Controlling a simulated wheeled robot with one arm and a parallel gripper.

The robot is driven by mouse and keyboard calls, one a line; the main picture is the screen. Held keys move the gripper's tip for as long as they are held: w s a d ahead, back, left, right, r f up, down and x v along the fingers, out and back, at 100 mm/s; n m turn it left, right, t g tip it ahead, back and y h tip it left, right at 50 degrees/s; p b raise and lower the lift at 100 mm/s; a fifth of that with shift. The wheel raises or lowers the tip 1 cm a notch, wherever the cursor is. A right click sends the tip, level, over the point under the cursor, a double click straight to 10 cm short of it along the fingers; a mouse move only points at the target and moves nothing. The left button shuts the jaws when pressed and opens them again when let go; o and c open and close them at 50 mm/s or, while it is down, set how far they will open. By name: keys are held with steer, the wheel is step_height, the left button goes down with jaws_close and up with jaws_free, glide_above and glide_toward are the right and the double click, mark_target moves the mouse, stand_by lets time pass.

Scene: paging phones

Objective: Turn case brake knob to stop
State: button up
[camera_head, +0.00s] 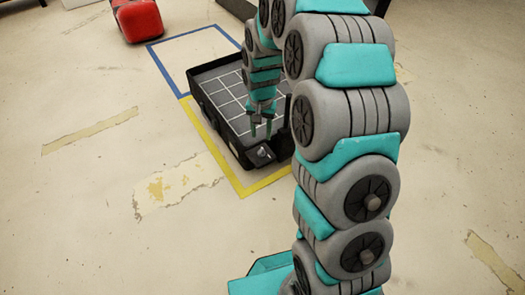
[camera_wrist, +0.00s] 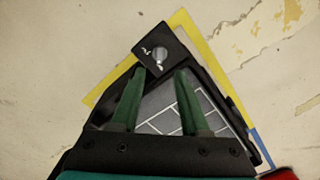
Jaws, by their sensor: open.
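The case (camera_head: 194,93) is a low black open box with a grey, white-lined grid floor, standing on the floor in the camera_head view. Its near corner carries a black plate with a small grey brake knob (camera_head: 262,152). In the camera_wrist view the round silver knob (camera_wrist: 159,54) sits on the black plate (camera_wrist: 144,52), with small white marks beside it. My gripper (camera_head: 261,135) is above the case near the knob corner. In the camera_wrist view its two green fingers (camera_wrist: 160,74) are apart and empty, with the knob just beyond the tips. I cannot tell the knob's setting.
Yellow tape (camera_head: 230,178) and blue tape (camera_head: 163,66) outline the floor around the case. A red object (camera_head: 137,19) stands at the upper left. The floor to the left is open, with worn tape patches. My arm covers the case's right side.

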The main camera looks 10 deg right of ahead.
mark_target(262, 150)
step_height(262, 150, down, 8)
steer(key=shift+r+b, duration=0.25)
steer(key=shift+b, duration=0.2)
jaws_close()
stand_by(0.4)
